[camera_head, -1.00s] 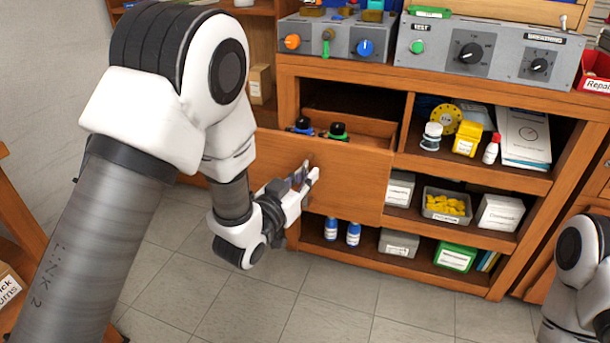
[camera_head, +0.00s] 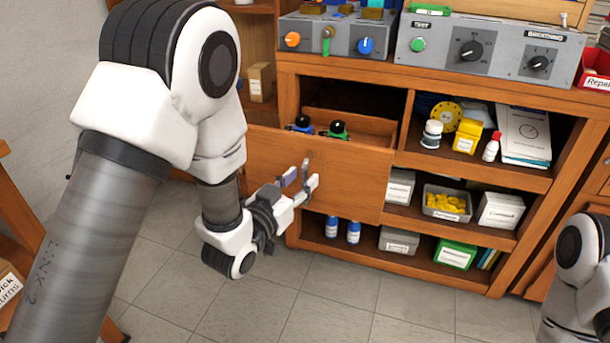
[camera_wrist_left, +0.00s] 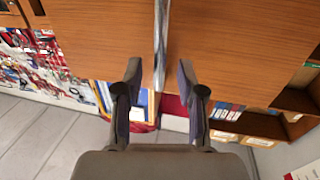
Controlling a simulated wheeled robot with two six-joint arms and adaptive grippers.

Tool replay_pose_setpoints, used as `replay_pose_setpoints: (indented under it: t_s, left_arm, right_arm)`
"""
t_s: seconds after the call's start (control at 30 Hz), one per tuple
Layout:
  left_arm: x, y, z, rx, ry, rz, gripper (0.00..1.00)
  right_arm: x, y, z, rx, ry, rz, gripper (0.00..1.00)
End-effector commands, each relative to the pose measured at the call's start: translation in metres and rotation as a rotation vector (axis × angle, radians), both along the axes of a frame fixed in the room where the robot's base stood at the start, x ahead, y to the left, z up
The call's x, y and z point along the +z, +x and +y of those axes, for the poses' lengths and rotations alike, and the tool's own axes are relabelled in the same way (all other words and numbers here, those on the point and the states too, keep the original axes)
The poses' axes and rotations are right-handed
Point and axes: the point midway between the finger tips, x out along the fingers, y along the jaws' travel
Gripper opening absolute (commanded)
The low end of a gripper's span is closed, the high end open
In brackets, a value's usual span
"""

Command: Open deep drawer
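The deep wooden drawer (camera_head: 345,190) is pulled out of the cabinet, with its front standing forward and its inside visible from above. A dark-capped blue bottle (camera_head: 303,124) and a dark-capped green bottle (camera_head: 338,131) show inside it. Its slim vertical metal handle (camera_wrist_left: 161,40) is on the front. My left gripper (camera_head: 301,180) is in front of the handle. In the left wrist view its two fingers (camera_wrist_left: 159,72) are spread on either side of the handle's line, with clear gaps and no contact visible. Only part of my right arm shows; its gripper is out of frame.
Open shelves to the right hold a white jar (camera_head: 432,134), a yellow container (camera_head: 467,136) and a bin of yellow parts (camera_head: 446,203). Grey control panels (camera_head: 485,50) stand on the cabinet top. The tiled floor (camera_head: 330,300) in front is clear.

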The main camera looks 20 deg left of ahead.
Motion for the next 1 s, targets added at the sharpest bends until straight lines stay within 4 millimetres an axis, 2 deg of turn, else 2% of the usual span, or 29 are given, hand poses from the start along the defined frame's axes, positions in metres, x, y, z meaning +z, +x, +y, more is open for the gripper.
replay_pose_setpoints:
  t_s: [0.1,0.27,0.67,0.77,0.87,0.97,1.0]
  left_arm:
    - [0.0,-0.025,0.006,0.0,-0.001,0.003,0.39]
    - [-0.001,-0.046,0.011,0.0,-0.001,0.001,0.39]
    - [0.0,-0.049,0.011,-0.001,0.001,0.0,0.39]
    - [-0.007,-0.05,0.011,-0.001,0.001,0.014,0.39]
    - [-0.043,-0.056,0.013,0.004,-0.004,0.09,0.39]
    - [-0.112,-0.075,0.019,0.025,-0.008,0.243,0.39]
    - [-0.145,-0.087,0.023,0.04,-0.001,0.332,0.39]
  right_arm:
    - [0.0,0.0,0.0,0.0,0.0,0.0,0.4]
    - [0.0,0.0,0.0,0.0,0.0,0.0,0.4]
    - [0.0,0.0,0.0,0.0,0.0,0.0,0.4]
    - [0.0,0.0,0.0,0.0,0.0,0.0,0.4]
    - [0.0,0.0,0.0,0.0,0.0,0.0,0.4]
    - [0.0,0.0,0.0,0.0,0.0,0.0,0.4]
    - [0.0,0.0,0.0,0.0,0.0,0.0,0.4]
